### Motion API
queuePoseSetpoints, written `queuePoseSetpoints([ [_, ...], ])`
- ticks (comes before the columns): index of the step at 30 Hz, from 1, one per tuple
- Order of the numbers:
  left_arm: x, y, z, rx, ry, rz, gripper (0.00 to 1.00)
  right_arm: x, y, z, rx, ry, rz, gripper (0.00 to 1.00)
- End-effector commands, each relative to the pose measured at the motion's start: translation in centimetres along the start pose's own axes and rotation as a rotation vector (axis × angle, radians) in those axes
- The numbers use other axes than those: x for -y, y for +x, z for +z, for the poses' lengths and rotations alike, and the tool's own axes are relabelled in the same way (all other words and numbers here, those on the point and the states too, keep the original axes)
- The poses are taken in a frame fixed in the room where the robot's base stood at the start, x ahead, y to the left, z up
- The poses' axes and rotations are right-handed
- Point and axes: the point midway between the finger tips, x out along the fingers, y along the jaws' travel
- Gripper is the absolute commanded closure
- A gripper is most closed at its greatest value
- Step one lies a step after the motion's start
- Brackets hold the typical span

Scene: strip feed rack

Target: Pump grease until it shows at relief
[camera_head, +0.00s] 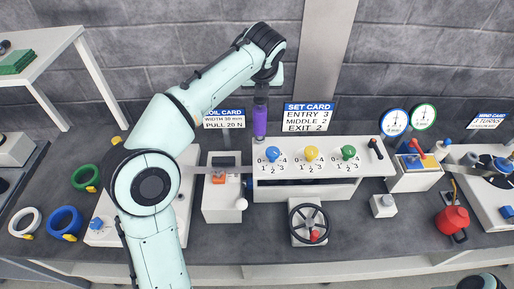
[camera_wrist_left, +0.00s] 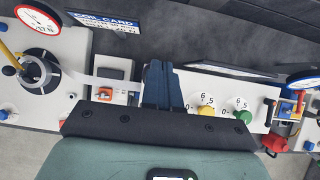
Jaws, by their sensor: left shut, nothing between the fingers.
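A red can-like vessel with a dark handle (camera_head: 453,218), possibly the grease pump, stands at the right of the bench; a red shape also shows at the right of the left wrist view (camera_wrist_left: 274,144). I cannot make out a relief outlet or any grease. My left gripper (camera_head: 260,122) is shut and empty, its purple-blue fingers pointing down behind the blue knob of the white knob panel (camera_head: 325,181). The fingers also show in the left wrist view (camera_wrist_left: 164,85), where they cover part of the panel. The red vessel is far to their right. My right gripper is out of view.
The panel carries blue, yellow and green knobs and a black lever (camera_head: 376,148). A handwheel (camera_head: 309,224) stands in front. Two round gauges (camera_head: 394,121) are behind. Coloured rings (camera_head: 66,222) lie at left. Set card (camera_head: 308,116) stands behind the panel. Bare bench lies around the small white block (camera_head: 383,205).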

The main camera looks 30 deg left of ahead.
Motion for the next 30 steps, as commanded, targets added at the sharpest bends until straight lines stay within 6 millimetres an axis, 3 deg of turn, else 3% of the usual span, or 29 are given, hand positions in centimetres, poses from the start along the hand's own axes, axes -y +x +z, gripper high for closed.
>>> queuePoseSetpoints([
  [30,0.0,1.3,-0.8,-0.001,0.0,0.001,1.0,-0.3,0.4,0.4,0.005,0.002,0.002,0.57],
])
